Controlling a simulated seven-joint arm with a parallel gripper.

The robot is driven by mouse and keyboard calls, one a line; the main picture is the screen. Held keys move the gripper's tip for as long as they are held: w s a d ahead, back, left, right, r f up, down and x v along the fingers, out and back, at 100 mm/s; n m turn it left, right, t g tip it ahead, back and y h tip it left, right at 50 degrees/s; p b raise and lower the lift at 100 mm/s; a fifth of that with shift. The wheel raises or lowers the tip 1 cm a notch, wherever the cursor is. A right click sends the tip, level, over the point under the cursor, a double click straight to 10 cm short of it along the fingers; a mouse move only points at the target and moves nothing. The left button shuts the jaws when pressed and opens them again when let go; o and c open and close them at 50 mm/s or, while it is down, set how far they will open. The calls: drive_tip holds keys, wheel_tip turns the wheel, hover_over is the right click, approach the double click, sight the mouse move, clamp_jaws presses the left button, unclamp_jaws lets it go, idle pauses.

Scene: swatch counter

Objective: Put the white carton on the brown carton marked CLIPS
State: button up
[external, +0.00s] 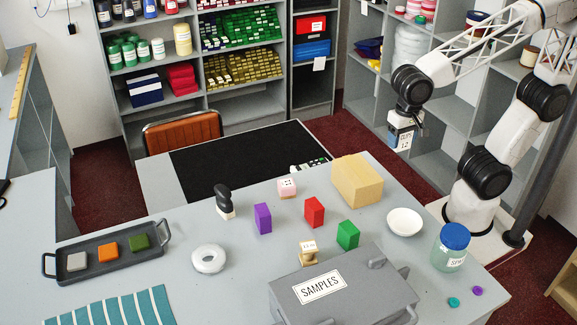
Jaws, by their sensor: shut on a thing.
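My gripper (408,117) is high up at the right, in front of the shelves. It is shut on a small carton (403,139) with a white lettered face and a bluish side, held well above the counter; its lettering is too small to read surely. A small light-brown carton (308,255) with a white label stands on the counter behind the grey SAMPLES case; its label is too small to read. A larger plain tan box (357,183) stands further back, below and left of my gripper.
A red block (314,212), green block (348,235), purple block (263,218) and pink box (287,188) stand around the small brown carton. The grey SAMPLES case (345,291) is in front. A white bowl (404,222) and blue-lidded jar (450,247) are right.

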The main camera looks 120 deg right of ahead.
sight(409, 139)
drive_tip(key=shift+s+f, duration=0.3)
drive_tip(key=shift+s, duration=0.5)
drive_tip(key=shift+s+f, duration=0.3)
drive_tip(key=shift+s, duration=0.45)
drive_tip(key=shift+w, duration=0.1)
drive_tip(key=shift+w+d+f, duration=0.25)
drive_tip(key=shift+w+d, duration=0.25)
drive_tip(key=shift+w, duration=2.1)
drive_tip(key=shift+w+d+f, duration=0.2)
drive_tip(key=shift+w+d, duration=0.35)
drive_tip(key=shift+w, duration=2)
drive_tip(key=shift+w+d+f, duration=0.25)
drive_tip(key=shift+w+d, duration=0.25)
drive_tip(key=shift+w, duration=2.1)
drive_tip(key=shift+f, duration=0.1)
drive_tip(key=shift+f, duration=1.7)
drive_tip(key=shift+f, duration=0.1)
drive_tip(key=o, duration=1)
